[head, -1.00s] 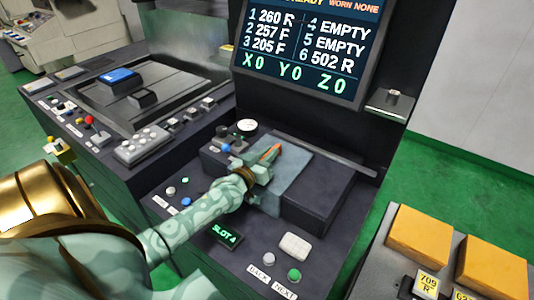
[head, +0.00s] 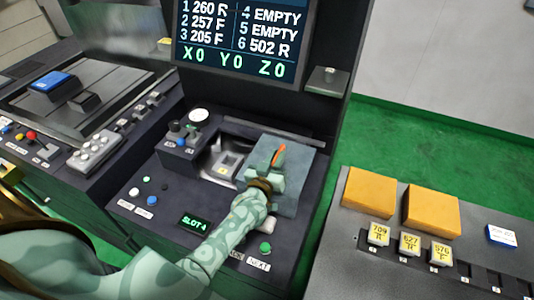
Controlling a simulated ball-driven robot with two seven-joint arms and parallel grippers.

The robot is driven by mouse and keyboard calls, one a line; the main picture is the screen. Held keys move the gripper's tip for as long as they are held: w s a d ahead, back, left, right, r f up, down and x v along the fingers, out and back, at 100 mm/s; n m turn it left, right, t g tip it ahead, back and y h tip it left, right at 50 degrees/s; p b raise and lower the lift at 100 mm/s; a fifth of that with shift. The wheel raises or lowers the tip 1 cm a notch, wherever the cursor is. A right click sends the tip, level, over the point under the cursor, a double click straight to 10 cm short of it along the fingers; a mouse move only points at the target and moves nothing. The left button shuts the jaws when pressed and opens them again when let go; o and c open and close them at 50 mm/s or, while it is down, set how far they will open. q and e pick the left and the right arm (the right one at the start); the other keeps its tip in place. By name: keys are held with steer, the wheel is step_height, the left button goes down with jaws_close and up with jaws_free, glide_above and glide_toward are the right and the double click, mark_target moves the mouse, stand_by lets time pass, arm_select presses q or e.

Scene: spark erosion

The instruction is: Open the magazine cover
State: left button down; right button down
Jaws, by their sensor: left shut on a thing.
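The magazine cover (head: 300,165) is a flat blue-grey plate on the dark machine console. It sits to the right of an opening (head: 222,160), where a pale slot piece and metallic inner walls show. My left gripper (head: 268,168) is shut at the cover's left part, its fingers around what looks like a handle, mostly hidden by the gripper. An orange strip shows at the fingertips. My right gripper is not in view.
The screen (head: 240,40) stands behind, with a small shelf (head: 328,80) at its right. A lit SLOT 4 display (head: 193,222) and buttons lie in front. At right, a grey bench (head: 350,250) holds orange blocks (head: 432,210) and several numbered tagged pieces (head: 410,243).

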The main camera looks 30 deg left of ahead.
arm_select(q)
steer(key=c, duration=1.5)
jaws_free()
steer(key=shift+o, duration=0.2)
steer(key=s+d, duration=0.1)
steer(key=s, duration=1.5)
steer(key=shift+s+d+p, duration=0.15)
steer(key=shift+d+p, duration=0.25)
steer(key=shift+p, duration=0.05)
steer(key=shift+f, duration=0.1)
